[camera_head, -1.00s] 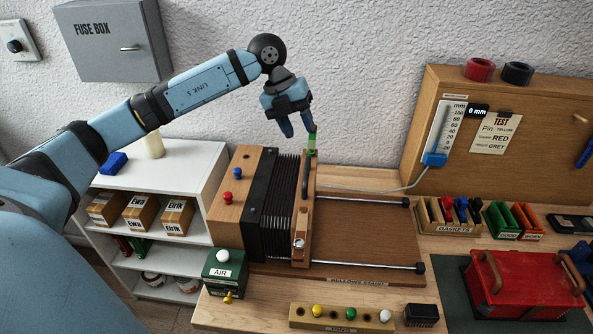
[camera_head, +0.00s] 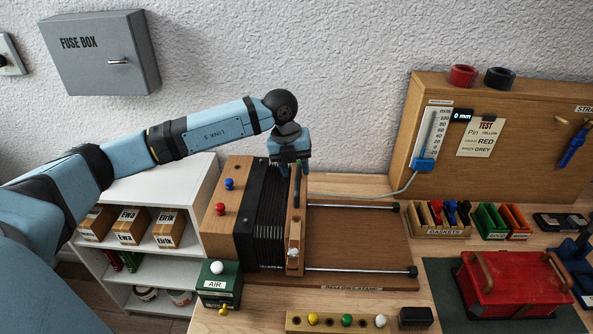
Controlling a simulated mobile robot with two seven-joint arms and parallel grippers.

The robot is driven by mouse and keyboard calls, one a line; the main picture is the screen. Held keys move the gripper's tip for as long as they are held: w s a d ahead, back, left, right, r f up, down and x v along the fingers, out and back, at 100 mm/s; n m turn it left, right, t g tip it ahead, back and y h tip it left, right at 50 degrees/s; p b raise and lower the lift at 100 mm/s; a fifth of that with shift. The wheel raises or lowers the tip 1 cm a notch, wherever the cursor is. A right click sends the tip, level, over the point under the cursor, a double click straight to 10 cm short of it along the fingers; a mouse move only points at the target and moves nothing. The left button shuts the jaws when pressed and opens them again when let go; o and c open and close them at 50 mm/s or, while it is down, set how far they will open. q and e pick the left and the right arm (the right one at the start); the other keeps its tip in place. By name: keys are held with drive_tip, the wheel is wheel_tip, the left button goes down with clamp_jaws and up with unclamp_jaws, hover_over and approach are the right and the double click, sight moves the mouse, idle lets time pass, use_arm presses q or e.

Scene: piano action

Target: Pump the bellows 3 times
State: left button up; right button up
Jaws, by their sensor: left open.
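The bellows (camera_head: 271,220) stand on the brown bellows stand (camera_head: 355,235) in the head view. Their black folds are pressed close together between the wooden block on the left and the upright wooden board (camera_head: 294,240) on the right. A dark handle is on that board, partly hidden by my gripper. My left gripper (camera_head: 290,172) points down over the upper end of the board, at the handle. It is open; whether its fingers touch the handle I cannot tell. My right gripper does not show.
Two metal rods (camera_head: 355,207) run right from the board over clear stand surface. A green AIR box (camera_head: 217,283) with a white knob stands at the front left. A gauge (camera_head: 430,140) on the wooden panel reads 0 mm. A red box (camera_head: 513,284) lies at right.

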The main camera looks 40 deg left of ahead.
use_arm(q)
drive_tip(key=shift+w+d+f, duration=0.1)
drive_tip(key=shift+d+f, duration=0.05)
drive_tip(key=shift+f, duration=0.8)
clamp_jaws()
drive_tip(key=shift+s+a, duration=0.4)
drive_tip(key=shift+a, duration=0.25)
drive_tip(key=shift+c, duration=1.2)
unclamp_jaws()
drive_tip(key=shift+o, duration=1.2)
drive_tip(key=shift+s+a, duration=0.1)
drive_tip(key=shift+a, duration=0.05)
